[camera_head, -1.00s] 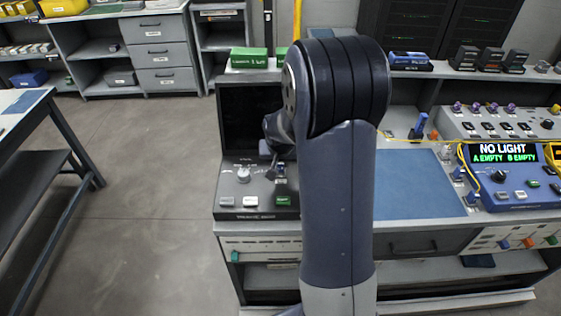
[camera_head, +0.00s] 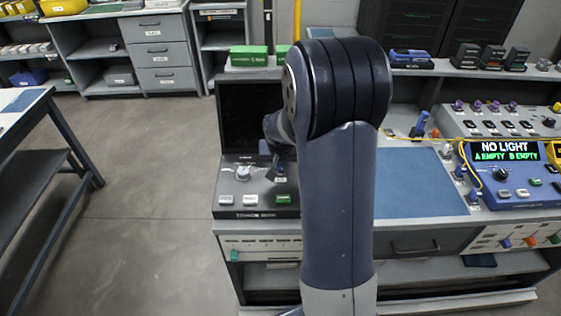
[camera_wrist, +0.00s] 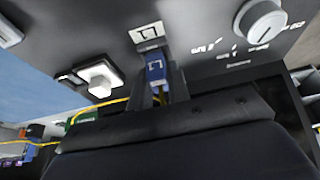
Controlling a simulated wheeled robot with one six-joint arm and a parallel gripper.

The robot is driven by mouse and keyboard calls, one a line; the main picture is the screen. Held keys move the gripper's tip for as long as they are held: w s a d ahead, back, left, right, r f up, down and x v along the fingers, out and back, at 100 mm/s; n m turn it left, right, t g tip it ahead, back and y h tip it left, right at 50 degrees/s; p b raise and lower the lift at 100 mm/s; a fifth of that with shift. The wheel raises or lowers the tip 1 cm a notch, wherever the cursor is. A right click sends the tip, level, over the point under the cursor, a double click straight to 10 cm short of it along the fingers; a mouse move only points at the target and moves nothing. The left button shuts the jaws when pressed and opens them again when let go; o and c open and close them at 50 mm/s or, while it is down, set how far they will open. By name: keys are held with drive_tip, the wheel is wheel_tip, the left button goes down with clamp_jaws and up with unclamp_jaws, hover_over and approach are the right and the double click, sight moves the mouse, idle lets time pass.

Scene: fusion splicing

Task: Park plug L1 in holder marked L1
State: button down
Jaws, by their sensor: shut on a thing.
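A blue plug L1 (camera_wrist: 156,68) with a white label shows in the wrist view, with a yellow cable behind it. My gripper (camera_wrist: 160,84) is shut on this plug, with a dark finger on either side. A white plate marked L1 (camera_wrist: 147,33) lies on the dark panel just beyond the plug's tip. The holder is mostly hidden by the plug, and I cannot tell whether the plug is seated in it. In the head view my gripper (camera_head: 280,176) is low over the trace box (camera_head: 233,199), right of its knob, partly hidden by my arm.
The knob (camera_wrist: 262,22) and a white button (camera_wrist: 98,76) stand close to my gripper. The trace box's dark screen (camera_head: 248,115) rises behind it. A blue mat (camera_head: 415,182) lies to the right. A blue meter (camera_head: 510,175) reads NO LIGHT, A EMPTY, B EMPTY.

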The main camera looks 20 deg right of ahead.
drive_tip(key=c, duration=1.3)
unclamp_jaws()
drive_tip(key=shift+o, duration=0.2)
drive_tip(key=v, duration=1)
drive_tip(key=shift+s+r, duration=0.2)
drive_tip(key=shift+r, duration=0.1)
drive_tip(key=shift+f, duration=0.1)
drive_tip(key=x, duration=1)
drive_tip(key=shift+w+f, duration=0.2)
drive_tip(key=shift+f, duration=0.15)
drive_tip(key=shift+r+p, duration=0.3)
drive_tip(key=shift+r, duration=0.1)
